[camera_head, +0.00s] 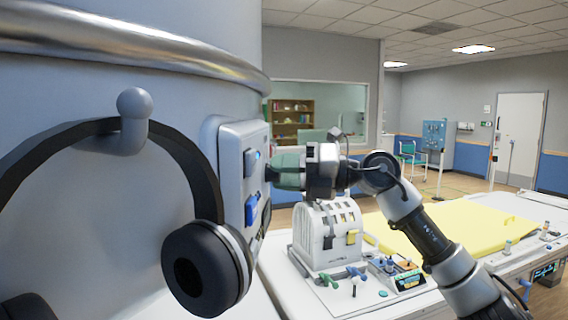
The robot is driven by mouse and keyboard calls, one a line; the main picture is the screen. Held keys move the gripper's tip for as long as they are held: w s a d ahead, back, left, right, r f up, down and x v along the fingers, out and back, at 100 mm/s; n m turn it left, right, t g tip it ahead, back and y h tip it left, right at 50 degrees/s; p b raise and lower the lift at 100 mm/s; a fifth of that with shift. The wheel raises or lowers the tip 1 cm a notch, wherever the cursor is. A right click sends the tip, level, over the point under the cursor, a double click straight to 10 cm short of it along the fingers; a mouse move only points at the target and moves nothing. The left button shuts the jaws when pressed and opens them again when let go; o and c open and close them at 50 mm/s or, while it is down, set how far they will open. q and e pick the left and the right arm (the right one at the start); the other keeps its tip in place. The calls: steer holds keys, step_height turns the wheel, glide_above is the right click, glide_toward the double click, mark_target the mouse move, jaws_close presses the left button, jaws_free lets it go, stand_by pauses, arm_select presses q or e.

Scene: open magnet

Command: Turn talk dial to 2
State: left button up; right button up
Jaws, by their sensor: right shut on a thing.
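A light grey control panel (231,165) is fixed to the side of the large rounded machine. It carries a grey knob (250,163) with a small blue light beside it and a blue control (251,208) below. My right gripper (276,171), with green fingers, reaches in from the right and meets the panel's right side. It is shut on what seems to be the talk dial, which the fingers hide. I cannot read the dial's number or marks. My left gripper is not in view.
Black headphones (195,170) hang from a grey peg (134,120) on the machine, left of the panel. Below my right arm are a white slotted unit (318,235), small coloured valves (355,275) and a yellow-padded bed (450,235). Open floor lies beyond.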

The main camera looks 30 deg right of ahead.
steer(key=shift+r+m+p, duration=0.1)
steer(key=shift+m+p, duration=0.35)
steer(key=shift+m, duration=0.45)
steer(key=o, duration=0.9)
steer(key=shift+d, duration=0.1)
steer(key=b+v, duration=0.5)
steer(key=v, duration=0.5)
steer(key=shift+s+d, duration=0.2)
steer(key=shift+s, duration=0.05)
